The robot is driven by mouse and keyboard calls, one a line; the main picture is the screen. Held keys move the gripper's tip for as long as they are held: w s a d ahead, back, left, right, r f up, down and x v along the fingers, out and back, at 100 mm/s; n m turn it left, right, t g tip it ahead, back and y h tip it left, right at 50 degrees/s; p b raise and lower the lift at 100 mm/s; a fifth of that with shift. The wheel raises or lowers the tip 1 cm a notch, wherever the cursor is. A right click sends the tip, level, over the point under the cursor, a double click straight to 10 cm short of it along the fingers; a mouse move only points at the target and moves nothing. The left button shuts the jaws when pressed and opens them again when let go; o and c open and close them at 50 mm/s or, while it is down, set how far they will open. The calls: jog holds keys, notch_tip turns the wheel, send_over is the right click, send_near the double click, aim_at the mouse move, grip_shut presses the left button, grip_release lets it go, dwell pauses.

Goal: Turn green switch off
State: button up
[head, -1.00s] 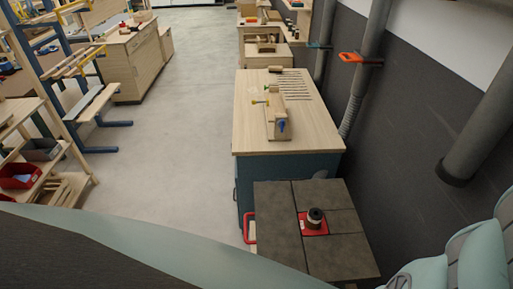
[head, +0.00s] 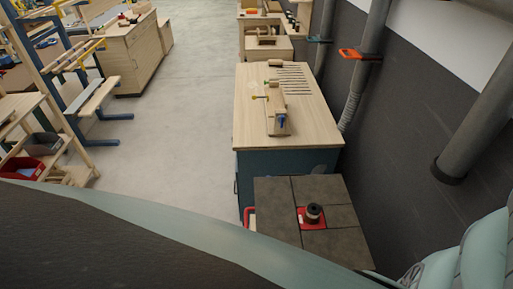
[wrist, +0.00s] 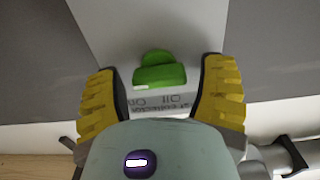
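The green switch (wrist: 160,72) shows in the wrist view, centred just beyond my fingers. It is mounted on a light grey box (wrist: 118,25) with dark lettering along its lower edge, partly hidden by my gripper's body; "On" and "Off" can be made out, turned over. My gripper (wrist: 160,88) is open, with its yellow ridged fingers spread to the left and right of the switch. Nothing is held between them. I cannot tell whether the fingers touch the box. The switch and my gripper's fingers do not show in the head view.
A grey-topped machine table (head: 335,247) with a red insert (head: 304,224) stands near the front. Behind it is a wooden workbench (head: 312,128) with tools. A dark wall with grey pipes (head: 470,135) runs along the right. Open floor (head: 185,120) lies to the left.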

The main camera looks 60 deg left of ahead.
jog(key=c, duration=0.9)
jog(key=shift+c, duration=0.2)
jog(key=shift+w+f+b, duration=0.1)
jog(key=shift+f+b, duration=0.05)
jog(key=shift+b, duration=0.2)
jog(key=n+b, duration=0.4)
jog(key=shift+w+a+f, duration=0.1)
jog(key=shift+a+f, duration=0.1)
jog(key=n+b, duration=0.4)
jog(key=b, duration=0.2)
jog(key=shift+f, duration=0.1)
jog(key=n+b, duration=0.4)
jog(key=n, duration=0.1)
jog(key=n+b, duration=0.2)
jog(key=n, duration=0.2)
jog(key=shift+n, duration=0.4)
jog(key=shift+r+b, duration=0.2)
jog(key=shift+b, duration=0.15)
